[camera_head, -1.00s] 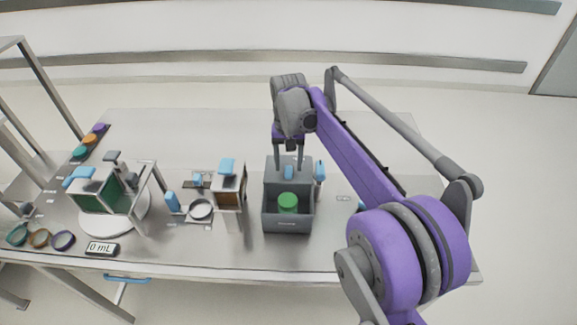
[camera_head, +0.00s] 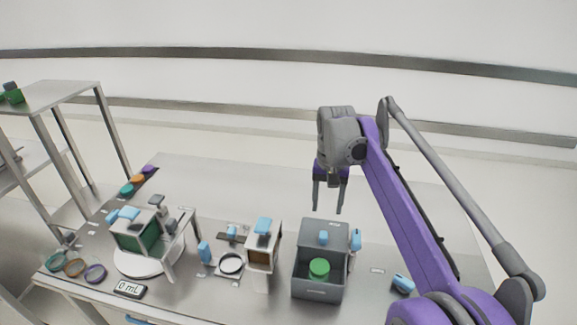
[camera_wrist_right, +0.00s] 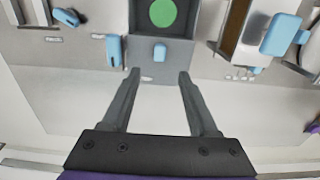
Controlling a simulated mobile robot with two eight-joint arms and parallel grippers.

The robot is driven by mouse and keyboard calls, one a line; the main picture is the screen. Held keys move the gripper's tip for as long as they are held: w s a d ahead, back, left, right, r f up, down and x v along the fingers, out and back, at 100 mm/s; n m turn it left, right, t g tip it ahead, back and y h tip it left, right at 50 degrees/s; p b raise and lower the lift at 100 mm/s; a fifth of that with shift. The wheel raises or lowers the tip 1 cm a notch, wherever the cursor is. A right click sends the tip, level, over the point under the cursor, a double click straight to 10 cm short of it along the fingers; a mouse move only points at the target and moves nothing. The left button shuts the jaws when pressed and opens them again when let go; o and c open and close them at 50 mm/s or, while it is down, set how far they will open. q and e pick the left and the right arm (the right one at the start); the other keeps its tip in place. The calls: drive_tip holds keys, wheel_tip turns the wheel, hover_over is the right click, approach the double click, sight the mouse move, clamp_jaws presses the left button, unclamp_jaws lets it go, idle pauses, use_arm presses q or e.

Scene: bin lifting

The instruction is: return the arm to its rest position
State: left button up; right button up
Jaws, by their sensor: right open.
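My right arm (camera_head: 405,205) is purple and grey and reaches in from the lower right of the head view. Its gripper (camera_head: 328,208) points down with its two fingers apart, above the table behind the grey bin. My left gripper is not in view.
The steel table (camera_head: 215,190) has free room at the back. Left of the bin stand a brown-fronted box (camera_head: 262,258), a round ring (camera_head: 231,263) and a green-panelled container (camera_head: 138,238). A blue-handled item (camera_head: 402,284) lies right of the bin. A metal shelf (camera_head: 60,95) stands at far left.

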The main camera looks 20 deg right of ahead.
drive_tip(key=s+a+f+n+t, duration=0.2)
drive_tip(key=s+a+f, duration=0.2)
drive_tip(key=s, duration=0.3)
drive_tip(key=s+a+f+n+t, duration=0.1)
drive_tip(key=s+a+f+n, duration=0.1)
drive_tip(key=s+a+f, duration=0.2)
drive_tip(key=s+a+f+n+t, duration=0.2)
drive_tip(key=s+f, duration=0.6)
drive_tip(key=s, duration=0.4)
drive_tip(key=shift+a+f+t, duration=0.15)
drive_tip(key=shift+a+f, duration=0.05)
drive_tip(key=shift+a, duration=0.25)
drive_tip(key=shift+a+f+t, duration=0.15)
drive_tip(key=shift+a, duration=0.3)
drive_tip(key=shift+w, duration=0.1)
